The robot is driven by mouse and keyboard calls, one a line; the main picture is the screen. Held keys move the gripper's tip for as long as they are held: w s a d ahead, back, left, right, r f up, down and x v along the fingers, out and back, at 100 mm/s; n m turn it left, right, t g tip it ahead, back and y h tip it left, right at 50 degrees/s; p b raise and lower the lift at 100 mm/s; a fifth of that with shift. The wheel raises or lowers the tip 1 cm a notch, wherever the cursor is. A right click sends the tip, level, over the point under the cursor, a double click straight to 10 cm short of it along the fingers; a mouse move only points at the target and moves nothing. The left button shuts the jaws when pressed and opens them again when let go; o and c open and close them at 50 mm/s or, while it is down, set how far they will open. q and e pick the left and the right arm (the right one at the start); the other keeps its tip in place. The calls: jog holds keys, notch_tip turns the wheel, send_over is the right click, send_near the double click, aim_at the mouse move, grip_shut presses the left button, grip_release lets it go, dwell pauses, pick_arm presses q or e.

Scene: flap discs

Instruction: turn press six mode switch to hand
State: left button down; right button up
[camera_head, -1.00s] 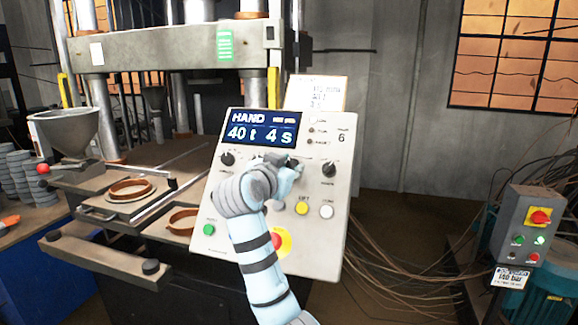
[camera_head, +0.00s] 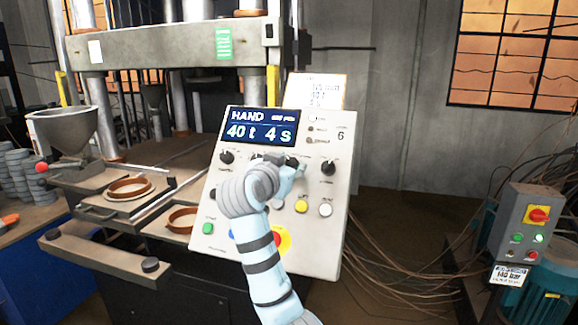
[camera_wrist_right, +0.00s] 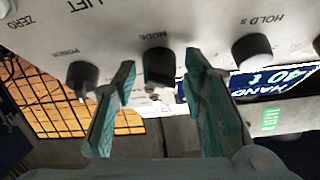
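The press six control panel (camera_head: 230,190) is a tilted light grey box with a "6" on it. Its blue display (camera_head: 260,128) reads HAND, 40 t, 4 s. The black mode knob (camera_wrist_right: 159,67) sits between my right gripper's fingertips (camera_wrist_right: 160,75) in the right wrist view, under the label MODE. Thin gaps show on both sides of the knob, so the fingers are open around it. In the head view my right gripper (camera_head: 295,172) is at the panel's knob row, and its wrist hides part of that row. My left gripper is not in view.
Other black knobs flank the mode knob, the power knob (camera_wrist_right: 83,75) and the hold knob (camera_wrist_right: 252,50). A yellow button (camera_head: 301,206), a white button (camera_head: 325,210) and a partly hidden red stop button (camera_head: 282,240) lie below. A grey switch box (camera_head: 527,225) stands at right.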

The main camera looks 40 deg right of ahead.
jog(key=v, duration=1.2)
jog(key=shift+d, duration=0.1)
